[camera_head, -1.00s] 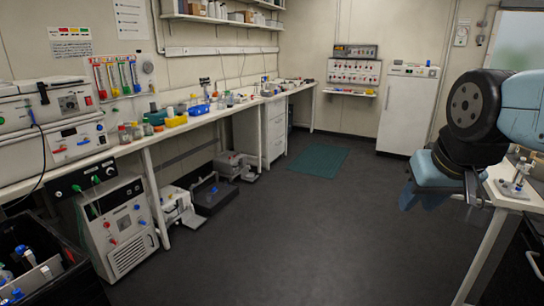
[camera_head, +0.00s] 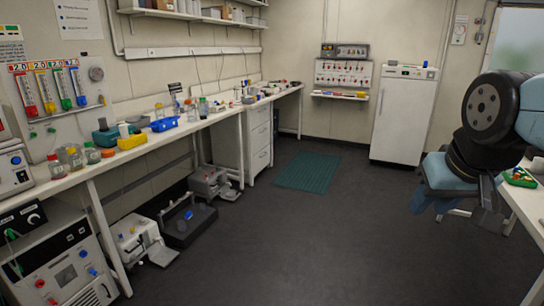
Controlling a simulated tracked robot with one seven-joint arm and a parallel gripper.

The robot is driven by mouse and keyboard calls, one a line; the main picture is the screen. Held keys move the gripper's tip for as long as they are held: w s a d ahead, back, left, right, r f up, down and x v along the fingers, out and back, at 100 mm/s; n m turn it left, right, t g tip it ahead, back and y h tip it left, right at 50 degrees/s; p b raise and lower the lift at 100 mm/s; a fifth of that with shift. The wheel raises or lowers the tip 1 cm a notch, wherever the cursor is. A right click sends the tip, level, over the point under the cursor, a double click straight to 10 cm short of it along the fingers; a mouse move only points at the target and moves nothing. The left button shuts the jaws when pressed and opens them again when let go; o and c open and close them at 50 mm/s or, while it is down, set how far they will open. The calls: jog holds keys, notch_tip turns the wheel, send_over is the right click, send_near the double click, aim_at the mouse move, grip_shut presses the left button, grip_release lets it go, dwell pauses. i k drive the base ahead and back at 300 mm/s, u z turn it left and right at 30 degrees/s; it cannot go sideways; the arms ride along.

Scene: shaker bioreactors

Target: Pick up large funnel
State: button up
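I cannot make out a large funnel in this view; the small items on the far benches are too small to tell. My arm shows at the right edge of the head view, with black and pale blue links. My gripper (camera_head: 486,222) hangs at the lower end of the arm, near the right-hand table. The frame does not show whether its fingers are open or shut.
A long bench (camera_head: 165,143) with bottles and trays runs along the left wall. Shaker units (camera_head: 140,240) stand on the floor beneath it. A white fridge (camera_head: 404,115) is at the back. A green mat (camera_head: 308,171) lies on the open dark floor. A white table (camera_head: 528,205) is at right.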

aim_at(181, 104)
jog(key=i, duration=2.25)
jog(key=u, duration=0.25)
jog(key=i, duration=1.2)
jog(key=u, duration=0.55)
jog(key=i, duration=1.35)
jog(key=u, duration=0.85)
jog(key=i, duration=1.3)
jog(key=u, duration=0.35)
